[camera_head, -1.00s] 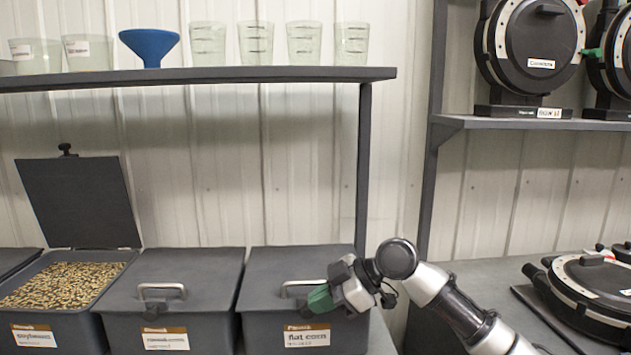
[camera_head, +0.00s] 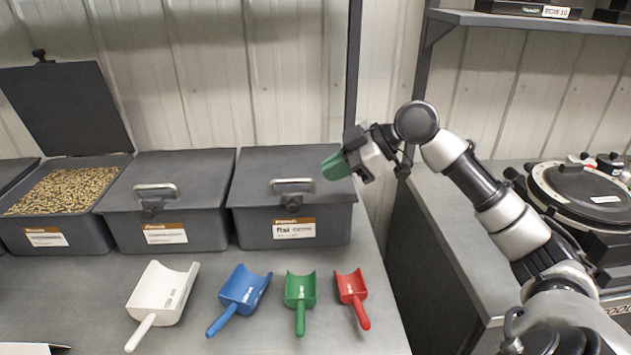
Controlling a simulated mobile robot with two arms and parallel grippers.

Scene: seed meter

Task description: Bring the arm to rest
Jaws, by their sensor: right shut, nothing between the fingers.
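My right arm reaches in from the lower right. Its gripper (camera_head: 333,167) has green fingertips, shut with nothing between them. It shows in front of the right rear part of the flat corn bin's lid, pointing left; the exact gap to the lid is hard to tell. The flat corn bin (camera_head: 255,225) is closed, with a metal handle at its front. My left gripper is not in view.
A closed bin (camera_head: 120,225) and an open bin of seed (camera_head: 12,236) stand to the left. White (camera_head: 165,290), blue (camera_head: 243,290), green (camera_head: 300,290) and red (camera_head: 351,286) scoops lie in front. A round black seed meter (camera_head: 590,190) sits at the right.

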